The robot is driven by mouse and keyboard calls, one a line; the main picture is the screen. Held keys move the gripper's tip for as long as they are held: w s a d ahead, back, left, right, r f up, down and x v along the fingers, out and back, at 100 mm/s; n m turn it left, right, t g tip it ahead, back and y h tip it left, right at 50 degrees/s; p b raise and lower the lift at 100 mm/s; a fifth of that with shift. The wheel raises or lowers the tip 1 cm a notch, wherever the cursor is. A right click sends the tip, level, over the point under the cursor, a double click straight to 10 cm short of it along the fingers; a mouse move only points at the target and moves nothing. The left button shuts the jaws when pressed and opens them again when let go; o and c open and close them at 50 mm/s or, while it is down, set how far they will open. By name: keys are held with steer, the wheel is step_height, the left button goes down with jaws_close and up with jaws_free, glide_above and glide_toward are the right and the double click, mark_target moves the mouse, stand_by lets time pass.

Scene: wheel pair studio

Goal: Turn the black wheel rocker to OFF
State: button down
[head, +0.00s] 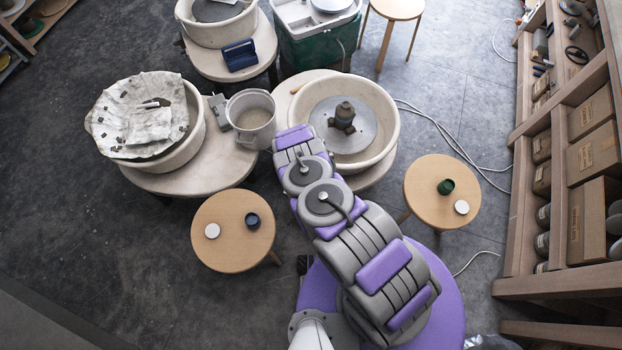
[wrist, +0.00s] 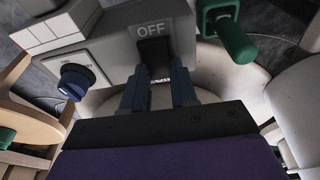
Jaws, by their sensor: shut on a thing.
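In the wrist view a grey control box (wrist: 118,50) fills the upper middle. The black wheel rocker (wrist: 155,54) sits in its face, just below a light "OFF" label (wrist: 151,30). My gripper (wrist: 158,82) reaches up to it with two dark blue fingers, one on each side, and is shut on the rocker. The fingers partly cover the rocker, and I cannot tell which way it is tipped. A dark blue knob (wrist: 76,80) is on the box to the left. A green handle (wrist: 232,36) is to the right. In the head view my arm hides the gripper and rocker.
In the head view a wheel basin (head: 382,112) stands beyond my arm and another basin (head: 196,118) stands left. A bucket (head: 252,120) is beside the arm. Wooden stools (head: 232,205) (head: 415,190) flank it. Shelves (head: 528,175) line the right. Cables cross the floor.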

steer(key=shift+s+a+t, duration=0.1)
steer(key=shift+s+t, duration=0.05)
steer(key=shift+t, duration=0.35)
steer(key=c, duration=0.9)
jaws_free()
steer(key=shift+a, duration=0.1)
steer(key=shift+r, duration=0.5)
steer(key=p+v, duration=0.2)
steer(key=v, duration=0.3)
steer(key=p+v, duration=0.2)
steer(key=v, duration=0.3)
steer(key=p+v, duration=0.3)
steer(key=v, duration=0.3)
steer(key=shift+s+a+r, duration=0.1)
steer(key=shift+a, duration=0.2)
steer(key=shift+a, duration=0.1)
